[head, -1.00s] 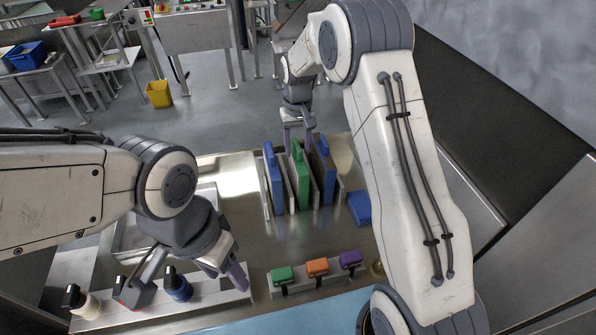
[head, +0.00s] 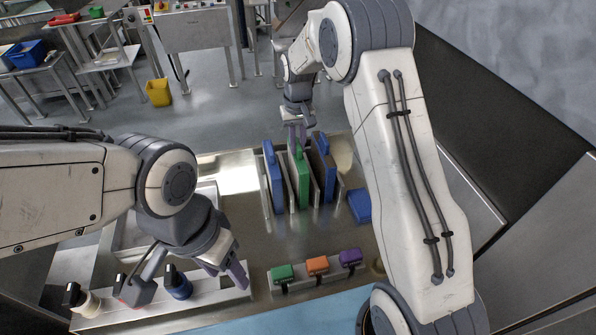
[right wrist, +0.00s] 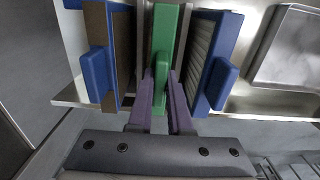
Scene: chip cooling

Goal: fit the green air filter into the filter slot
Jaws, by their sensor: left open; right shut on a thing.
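The green air filter (head: 301,178) stands upright between two blue filters in the rack at the far side of the table. In the right wrist view the green filter (right wrist: 166,34) sits between the blue-framed filters, its handle toward me. My right gripper (right wrist: 161,88) is shut on that handle; in the head view the right gripper (head: 297,132) is at the filter's far end. How deep the filter sits in its slot is hard to tell. My left gripper (head: 238,272) is open and empty above the front left of the table.
Blue filters stand left (head: 275,178) and right (head: 323,168) of the green one. A blue block (head: 359,207) lies right of the rack. Green, orange and purple clips (head: 317,265) sit on a front rail, and bottles (head: 178,287) stand in a rack at left.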

